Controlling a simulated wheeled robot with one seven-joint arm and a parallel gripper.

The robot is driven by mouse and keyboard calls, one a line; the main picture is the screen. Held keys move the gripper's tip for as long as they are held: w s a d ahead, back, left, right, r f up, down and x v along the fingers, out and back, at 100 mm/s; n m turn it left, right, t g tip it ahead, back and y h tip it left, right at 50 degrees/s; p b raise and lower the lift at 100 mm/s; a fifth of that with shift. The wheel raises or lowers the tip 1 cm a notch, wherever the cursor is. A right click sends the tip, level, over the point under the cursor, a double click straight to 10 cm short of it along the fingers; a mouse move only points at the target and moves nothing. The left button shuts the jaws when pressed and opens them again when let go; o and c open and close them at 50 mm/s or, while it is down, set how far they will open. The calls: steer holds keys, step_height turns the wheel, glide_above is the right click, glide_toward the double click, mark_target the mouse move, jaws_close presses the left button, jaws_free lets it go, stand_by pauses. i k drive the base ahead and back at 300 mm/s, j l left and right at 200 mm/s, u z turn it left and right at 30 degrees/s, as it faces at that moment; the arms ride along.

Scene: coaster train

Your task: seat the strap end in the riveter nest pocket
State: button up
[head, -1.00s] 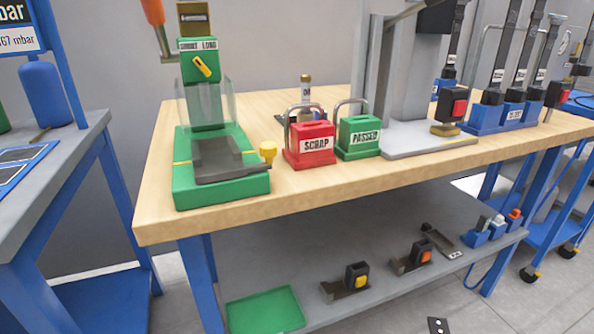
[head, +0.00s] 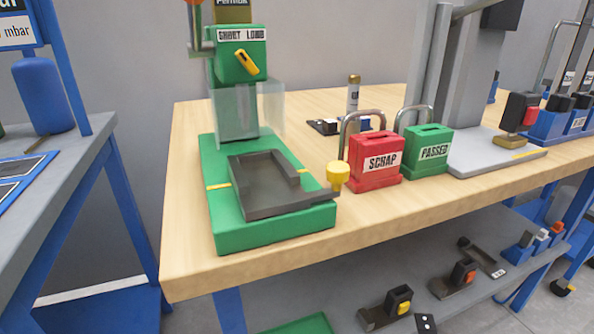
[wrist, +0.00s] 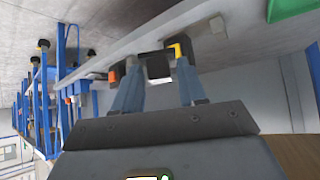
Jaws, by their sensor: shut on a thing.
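The riveter (head: 240,120) stands on the bench, green with a yellow selector and a clear guard. Its dark grey nest (head: 262,182) lies on the green base, with raised walls around a pocket that looks empty. In the wrist view my gripper (wrist: 157,72) is shut on a small black piece, which I take as the strap end (wrist: 157,66). Its lower part and grip depth are hard to make out. In the head view a small black piece with two pale dots (head: 425,323) shows at the bottom edge, below bench height; my fingers are not visible there.
A yellow knob (head: 339,174) sticks out at the nest's right. The red SCRAP box (head: 375,161) and green PASSED box (head: 427,152) stand right of it. The wooden bench's front edge (head: 300,258) lies before the riveter. Buckle parts (head: 398,303) lie on the lower shelf.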

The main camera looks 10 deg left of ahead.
mark_target(265, 180)
steer(key=i+j+u, duration=0.3)
steer(key=i+j, duration=0.2)
steer(key=i, duration=0.2)
steer(key=i+j+u, duration=0.15)
steer(key=i, duration=0.25)
